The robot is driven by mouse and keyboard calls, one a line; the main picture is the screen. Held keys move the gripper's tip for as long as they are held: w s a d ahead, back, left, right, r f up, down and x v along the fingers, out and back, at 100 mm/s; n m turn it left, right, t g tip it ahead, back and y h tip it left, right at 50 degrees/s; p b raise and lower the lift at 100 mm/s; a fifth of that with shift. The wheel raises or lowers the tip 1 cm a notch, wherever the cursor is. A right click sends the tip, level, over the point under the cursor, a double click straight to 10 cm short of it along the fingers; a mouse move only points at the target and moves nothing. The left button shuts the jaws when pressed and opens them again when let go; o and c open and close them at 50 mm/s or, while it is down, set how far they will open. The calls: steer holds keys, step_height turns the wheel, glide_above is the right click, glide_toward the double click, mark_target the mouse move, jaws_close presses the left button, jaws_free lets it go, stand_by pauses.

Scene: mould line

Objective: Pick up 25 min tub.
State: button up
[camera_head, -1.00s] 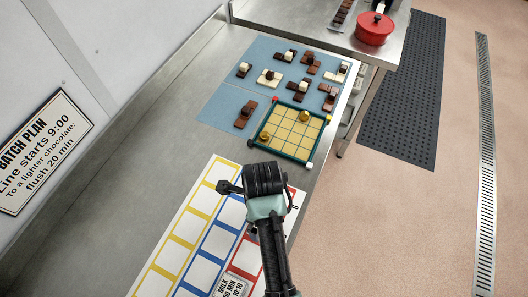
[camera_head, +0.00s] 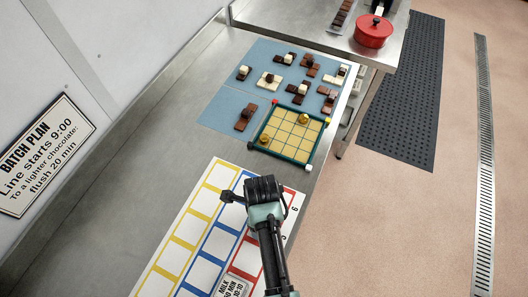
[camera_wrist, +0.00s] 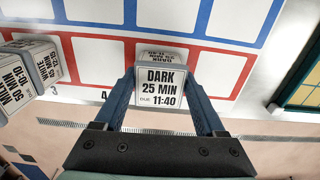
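The 25 min tub (camera_wrist: 160,86) is a small pale block with a white label reading DARK 25 MIN, DUE 11:40. In the wrist view it sits between the two blue fingers of my gripper (camera_wrist: 160,80), near their tips, by the red-outlined squares. The fingers lie close along both its sides; whether they press on it I cannot tell. In the head view my gripper (camera_head: 232,197) is over the far right part of the board, and my arm hides the tub.
A milk 50 min tub (camera_wrist: 20,75) stands to the left in the wrist view, also at the bottom of the head view. The white board (camera_head: 168,283) has yellow, blue and red squares. Beyond it lie a green-framed grid tray (camera_head: 283,155) and a blue mat (camera_head: 217,110) with chocolates.

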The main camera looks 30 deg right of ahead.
steer(key=c, duration=0.9)
steer(key=shift+o, duration=0.2)
step_height(320, 180, up, 17)
steer(key=p, duration=0.7)
